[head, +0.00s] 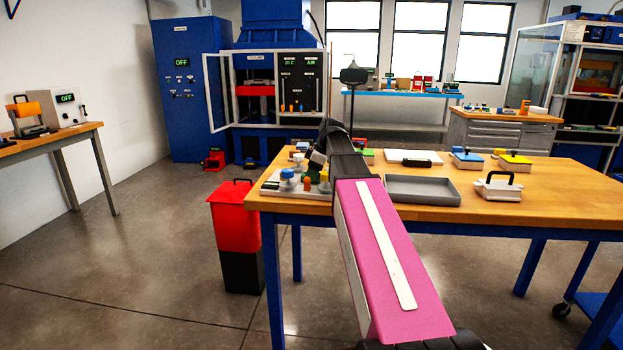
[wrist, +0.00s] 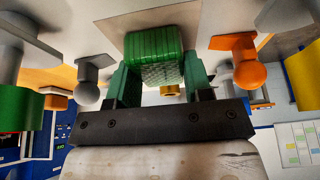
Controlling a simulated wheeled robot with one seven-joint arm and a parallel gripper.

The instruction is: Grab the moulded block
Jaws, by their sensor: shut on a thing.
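The moulded block (wrist: 154,43) looks like a green, ribbed block with a patterned lower face, in the upper middle of the wrist view. My gripper (wrist: 160,66) is shut on it, with one green finger on each side. A small brass-coloured round part (wrist: 169,90) shows just below the block. In the head view, my pink arm reaches over the wooden table (head: 550,178), and its dark wrist hides the jaws and the block.
A pegged fixture plate (head: 272,184) stands at the table's left end; orange (wrist: 240,62) and grey (wrist: 92,75) knobs flank my gripper. A grey tray (head: 422,199), a white board (head: 400,155) and a black-handled grey block (head: 497,189) lie rightward. A red bin (head: 235,222) stands left.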

